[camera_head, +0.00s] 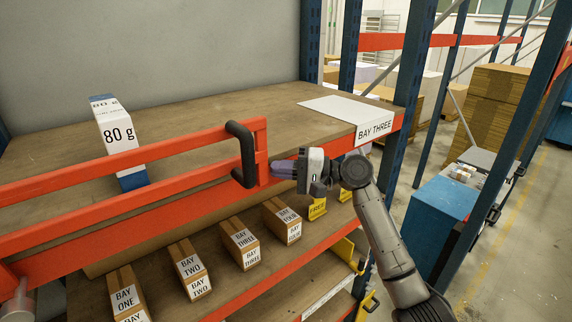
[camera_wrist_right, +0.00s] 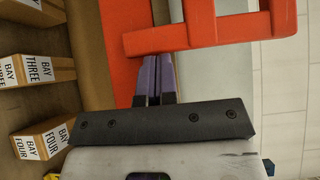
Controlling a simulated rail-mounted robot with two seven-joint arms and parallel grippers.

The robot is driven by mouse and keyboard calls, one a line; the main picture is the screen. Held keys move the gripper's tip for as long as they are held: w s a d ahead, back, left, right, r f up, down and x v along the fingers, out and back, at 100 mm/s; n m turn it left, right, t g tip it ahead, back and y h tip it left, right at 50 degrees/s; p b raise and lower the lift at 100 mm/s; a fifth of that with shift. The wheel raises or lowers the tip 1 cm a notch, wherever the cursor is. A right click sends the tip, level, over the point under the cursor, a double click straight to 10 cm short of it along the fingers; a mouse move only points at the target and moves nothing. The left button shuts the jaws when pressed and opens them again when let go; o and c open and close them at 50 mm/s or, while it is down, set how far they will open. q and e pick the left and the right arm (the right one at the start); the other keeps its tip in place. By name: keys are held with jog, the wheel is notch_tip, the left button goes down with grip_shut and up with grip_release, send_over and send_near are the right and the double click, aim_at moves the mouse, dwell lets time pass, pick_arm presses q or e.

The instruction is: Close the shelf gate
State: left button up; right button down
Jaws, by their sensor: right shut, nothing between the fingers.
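The orange shelf gate (camera_head: 150,198) has two long rails and a short end post, and it reaches from the lower left across the front of the upper shelf (camera_head: 225,112). A black handle (camera_head: 241,152) stands on its free end. That end is left of the BAY THREE sign (camera_head: 375,130), with a gap between them. My right gripper (camera_head: 276,169) is shut and empty, just right of the gate's end post. In the right wrist view its purple fingers (camera_wrist_right: 155,66) reach the orange gate bar (camera_wrist_right: 170,40); I cannot tell whether they touch. My left gripper is out of view.
A white and blue 80 g pack (camera_head: 119,136) stands on the upper shelf behind the gate. Labelled brown boxes (camera_head: 240,242) line the lower shelf. A blue upright (camera_head: 408,95) stands right of my gripper. The aisle at right holds a blue cabinet (camera_head: 437,210).

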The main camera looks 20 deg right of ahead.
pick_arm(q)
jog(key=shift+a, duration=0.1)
pick_arm(e)
jog(key=shift+a, duration=0.1)
jog(key=a, duration=0.2)
jog(key=s+a, duration=0.1)
jog(key=a, duration=0.1)
jog(key=shift+s+a+p, duration=0.1)
jog(key=shift+p, duration=0.3)
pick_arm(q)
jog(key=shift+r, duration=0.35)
pick_arm(e)
jog(key=shift+d, duration=0.5)
jog(key=b, duration=0.4)
send_near(262, 174)
jog(key=d, duration=0.3)
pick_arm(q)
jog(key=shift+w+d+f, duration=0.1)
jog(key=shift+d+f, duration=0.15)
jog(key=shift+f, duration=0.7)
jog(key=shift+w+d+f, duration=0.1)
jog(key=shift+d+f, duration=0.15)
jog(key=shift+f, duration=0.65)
pick_arm(e)
jog(key=shift+d, duration=0.75)
